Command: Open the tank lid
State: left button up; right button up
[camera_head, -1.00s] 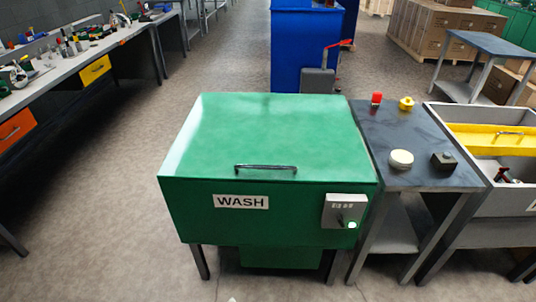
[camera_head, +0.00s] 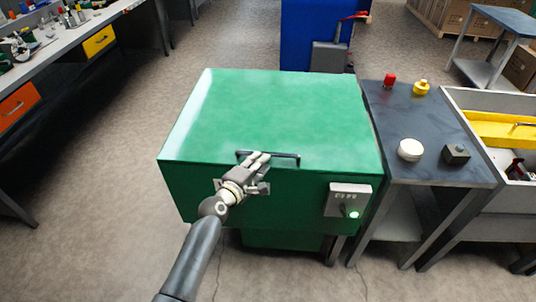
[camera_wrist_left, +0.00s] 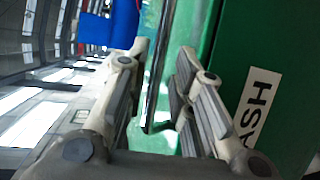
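The green tank (camera_head: 300,192) stands in the middle of the head view with its green lid (camera_head: 285,105) shut flat on top. A dark bar handle (camera_head: 286,155) runs along the lid's front edge; it also shows in the left wrist view (camera_wrist_left: 158,75). My left gripper (camera_head: 263,170) is at the handle's left half and covers part of it. In the left wrist view its fingers (camera_wrist_left: 160,75) are spread, with the handle between them and a gap on either side. My right gripper is out of view.
A control box with a lit button (camera_head: 348,202) sits on the tank's front right. A dark side table (camera_head: 425,130) with several small items stands close on the right, beside a grey bin with a yellow part (camera_head: 500,130). A blue container (camera_head: 308,35) stands behind. Floor at left is clear.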

pick_arm(q)
jog(key=shift+b+x, duration=0.65)
jog(key=shift+x, duration=2.4)
jog(key=shift+c, duration=0.4)
jog(key=shift+f, duration=0.1)
grip_shut()
